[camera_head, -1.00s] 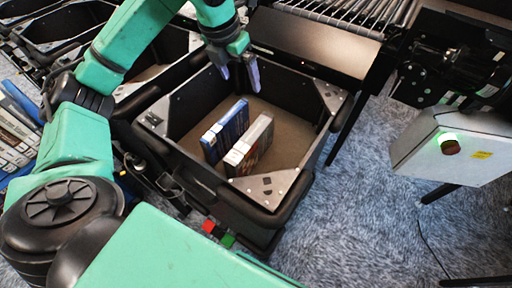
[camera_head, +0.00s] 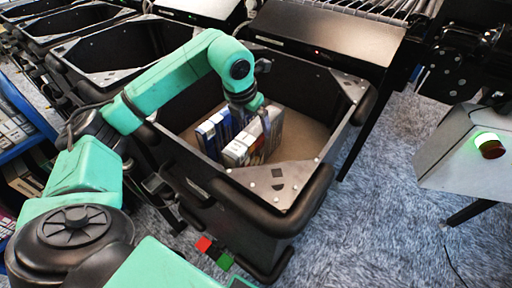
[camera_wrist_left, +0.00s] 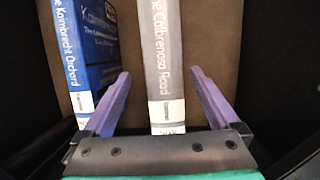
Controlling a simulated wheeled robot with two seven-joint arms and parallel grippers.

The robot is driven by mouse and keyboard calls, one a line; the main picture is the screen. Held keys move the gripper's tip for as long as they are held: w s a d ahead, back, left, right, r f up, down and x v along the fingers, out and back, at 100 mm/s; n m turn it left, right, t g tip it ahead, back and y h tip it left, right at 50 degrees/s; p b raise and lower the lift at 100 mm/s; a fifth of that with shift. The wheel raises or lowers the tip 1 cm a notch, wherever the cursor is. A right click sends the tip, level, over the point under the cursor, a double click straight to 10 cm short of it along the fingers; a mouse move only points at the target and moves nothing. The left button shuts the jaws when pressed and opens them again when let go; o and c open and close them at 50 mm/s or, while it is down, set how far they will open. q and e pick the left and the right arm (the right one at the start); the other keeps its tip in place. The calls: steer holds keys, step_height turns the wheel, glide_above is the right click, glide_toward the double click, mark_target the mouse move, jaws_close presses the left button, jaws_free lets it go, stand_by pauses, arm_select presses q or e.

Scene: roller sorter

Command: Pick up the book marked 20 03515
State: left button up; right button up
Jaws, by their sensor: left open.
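The grey-white book (camera_head: 243,150) is on the right and the blue book (camera_head: 208,139) on the left. In the left wrist view the grey spine (camera_wrist_left: 165,60) reads "The Calbrenosa Road", and the blue book (camera_wrist_left: 88,45) reads "The Kaimbrecht Orchard". Small spine labels show, but I cannot read the number 20 03515. My left gripper (camera_head: 254,122) is open over the books. In the wrist view its purple fingers stand either side of the grey spine, apart from it. My right gripper is out of view.
The bin's walls rise around the books, with bare brown floor to their right. More black bins (camera_head: 125,55) stand at the upper left. A roller conveyor (camera_head: 340,30) is behind.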

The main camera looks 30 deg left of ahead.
arm_select(q)
steer(key=x, duration=0.7)
steer(key=shift+s+d+p, duration=0.1)
steer(key=shift+d+p, duration=0.15)
steer(key=shift+p, duration=0.15)
steer(key=shift+r, duration=0.1)
jaws_close()
steer(key=shift+r, duration=0.1)
